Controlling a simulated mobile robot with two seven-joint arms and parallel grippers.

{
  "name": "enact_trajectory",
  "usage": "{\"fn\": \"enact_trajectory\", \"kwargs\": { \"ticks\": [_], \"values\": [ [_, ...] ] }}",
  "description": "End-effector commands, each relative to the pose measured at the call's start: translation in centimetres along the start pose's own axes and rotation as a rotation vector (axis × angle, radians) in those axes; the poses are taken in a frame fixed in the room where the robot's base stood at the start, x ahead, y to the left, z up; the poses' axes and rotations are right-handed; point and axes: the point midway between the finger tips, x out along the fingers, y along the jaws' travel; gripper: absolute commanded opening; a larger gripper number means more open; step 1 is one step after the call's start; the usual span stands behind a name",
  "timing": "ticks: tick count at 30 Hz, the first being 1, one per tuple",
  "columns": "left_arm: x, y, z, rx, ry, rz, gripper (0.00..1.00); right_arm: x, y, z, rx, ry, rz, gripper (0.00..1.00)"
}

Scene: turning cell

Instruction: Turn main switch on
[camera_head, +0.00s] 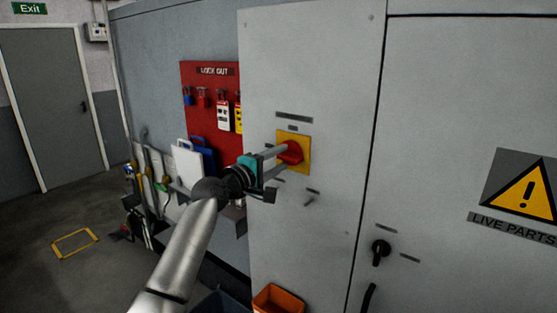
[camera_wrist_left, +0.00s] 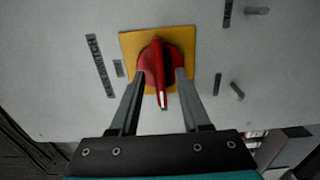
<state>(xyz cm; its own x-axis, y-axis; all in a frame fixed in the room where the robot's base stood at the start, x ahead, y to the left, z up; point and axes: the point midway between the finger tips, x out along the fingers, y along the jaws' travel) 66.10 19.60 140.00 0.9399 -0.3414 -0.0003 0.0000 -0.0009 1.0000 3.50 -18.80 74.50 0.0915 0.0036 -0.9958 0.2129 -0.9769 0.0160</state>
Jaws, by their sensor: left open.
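The main switch is a red rotary knob (camera_head: 291,153) on a square yellow plate (camera_head: 304,158), mounted on the grey cabinet door. The knob (camera_wrist_left: 158,60) also shows in the left wrist view, its raised grip bar running up and down that picture, with the yellow plate (camera_wrist_left: 128,42) behind it. My left gripper (camera_head: 282,152) reaches the switch from the left. In the left wrist view its two open fingers (camera_wrist_left: 161,78) lie on either side of the knob's bar. Gaps show beside the bar; contact at the tips is unclear. My right gripper is not in view.
A red lockout board (camera_head: 211,75) with padlocks and tags hangs left of the cabinet. A black handle (camera_head: 380,252) and live-parts sign (camera_head: 522,190) are on the right door. An orange bin (camera_head: 278,299) stands low in front. Small pegs (camera_wrist_left: 237,90) protrude near the switch.

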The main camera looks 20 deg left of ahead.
Motion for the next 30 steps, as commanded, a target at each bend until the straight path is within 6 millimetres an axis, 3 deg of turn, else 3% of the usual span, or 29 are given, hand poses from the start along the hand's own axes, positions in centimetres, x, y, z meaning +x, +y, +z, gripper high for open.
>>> {"fn": "enact_trajectory", "kwargs": {
  "ticks": [3, 15, 30],
  "values": [
    [0.00, 0.01, 0.01, 0.000, 0.000, 0.000, 0.46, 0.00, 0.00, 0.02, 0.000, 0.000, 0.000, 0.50],
    [-0.03, 0.01, -0.01, -0.001, 0.000, 0.000, 0.01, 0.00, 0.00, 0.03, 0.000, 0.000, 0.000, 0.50],
    [-0.04, 0.00, -0.03, 0.005, 0.000, 0.000, 0.00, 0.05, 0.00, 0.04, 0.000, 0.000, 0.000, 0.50]
  ]
}}
